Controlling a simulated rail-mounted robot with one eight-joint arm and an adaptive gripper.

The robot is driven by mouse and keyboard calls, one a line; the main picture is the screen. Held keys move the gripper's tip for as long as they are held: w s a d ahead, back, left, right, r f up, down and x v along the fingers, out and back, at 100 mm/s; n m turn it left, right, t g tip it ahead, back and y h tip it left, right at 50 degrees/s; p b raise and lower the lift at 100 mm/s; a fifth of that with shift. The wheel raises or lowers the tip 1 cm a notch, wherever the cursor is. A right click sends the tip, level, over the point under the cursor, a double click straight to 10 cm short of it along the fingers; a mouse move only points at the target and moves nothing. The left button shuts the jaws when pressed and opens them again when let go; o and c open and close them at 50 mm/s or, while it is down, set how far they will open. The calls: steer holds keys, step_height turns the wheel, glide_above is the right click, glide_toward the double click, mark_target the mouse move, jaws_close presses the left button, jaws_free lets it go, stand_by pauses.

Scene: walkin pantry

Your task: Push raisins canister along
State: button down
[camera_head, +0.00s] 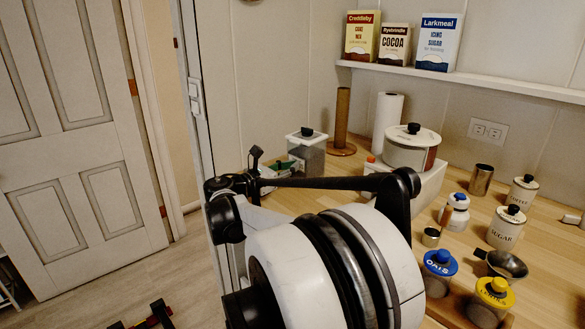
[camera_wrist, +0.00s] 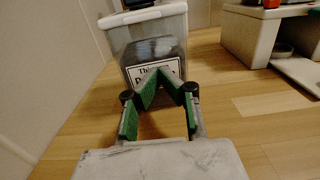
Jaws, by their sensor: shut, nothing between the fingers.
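The raisins canister (camera_wrist: 118,48) is a clear, squarish container with a pale lid and dark contents. In the wrist view it stands upright straight ahead, and its front label is partly hidden behind my fingertips. In the head view the canister (camera_head: 308,158), with a black knob on its lid, stands at the counter's left end. My gripper (camera_wrist: 161,75) is shut and empty, its green-padded fingers meeting in front of the label. I cannot tell whether the tips touch the canister.
A white stand (camera_wrist: 245,38) is to the right of the canister; a lidded pot (camera_head: 408,155) is on it in the head view. A wall (camera_wrist: 45,70) runs along the left. Bare wooden counter (camera_wrist: 215,75) lies between canister and stand. Several jars fill the counter's right side.

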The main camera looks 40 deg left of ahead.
steer(key=s, duration=0.4)
steer(key=s+a, duration=0.1)
steer(key=s, duration=0.4)
steer(key=s+p, duration=0.1)
steer(key=s, duration=0.4)
steer(key=shift+a, duration=0.15)
